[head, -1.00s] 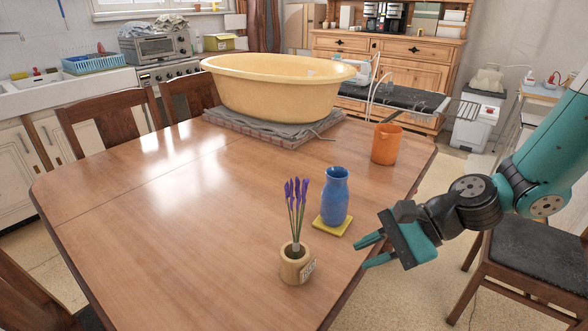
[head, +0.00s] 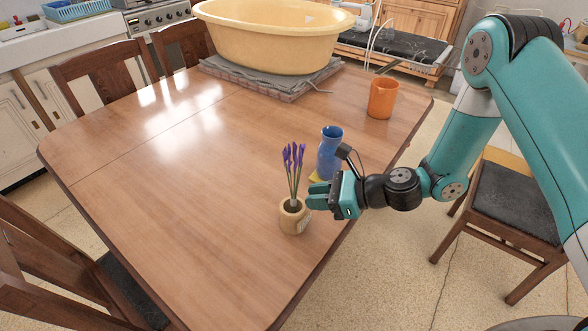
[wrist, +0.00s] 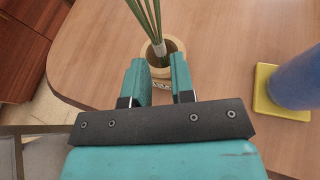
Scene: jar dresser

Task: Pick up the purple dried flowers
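The purple dried flowers (head: 293,160) stand upright in a small tan pot (head: 293,219) near the table's right edge. Their green stems (wrist: 150,22) and the pot (wrist: 166,75) show at the top of the wrist view; the blooms are out of that frame. My gripper (head: 312,196) is beside the pot, on its right, at about the height of its rim. In the wrist view its two teal fingers (wrist: 160,82) are apart with nothing held between them, and the stems are just beyond the fingertips.
A blue vase (head: 329,152) on a yellow coaster (head: 315,177) stands close behind my gripper. An orange cup (head: 382,98) and a large yellow tub (head: 268,38) are farther back. The table's left and middle are clear. A chair (head: 514,202) stands at the right.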

